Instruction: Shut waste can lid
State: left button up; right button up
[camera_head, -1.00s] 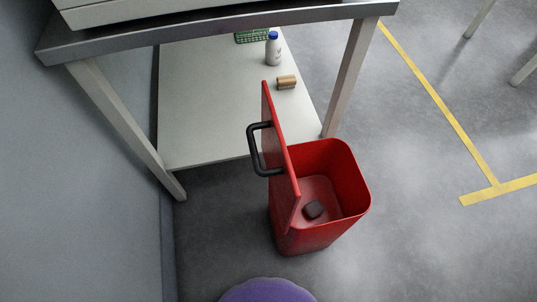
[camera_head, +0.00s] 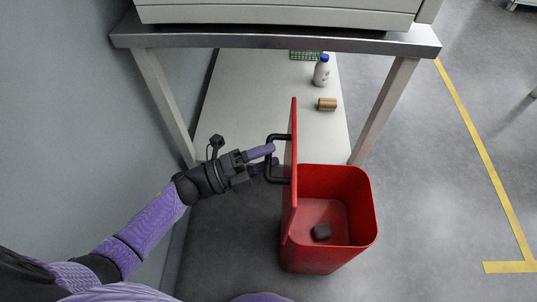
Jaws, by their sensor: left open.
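The red waste can (camera_head: 362,215) stands open on the floor in front of the table, with a small dark object (camera_head: 321,232) inside at the bottom. Its red lid (camera_head: 291,200) stands upright along the can's left side. A black handle (camera_head: 277,181) sticks out to the left from the lid's outer face. My left gripper (camera_head: 268,160) is open at the handle, its purple fingers pointing right towards the lid. Whether a finger touches the handle I cannot tell. My right gripper is not in view.
A metal-topped table (camera_head: 270,41) stands behind the can. A grey wall is on the left. Floor to the right is clear.

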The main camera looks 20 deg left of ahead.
pick_arm(q)
jog(key=shift+w+d, duration=0.15)
jog(key=shift+d, duration=0.05)
grip_shut()
dwell(1.3)
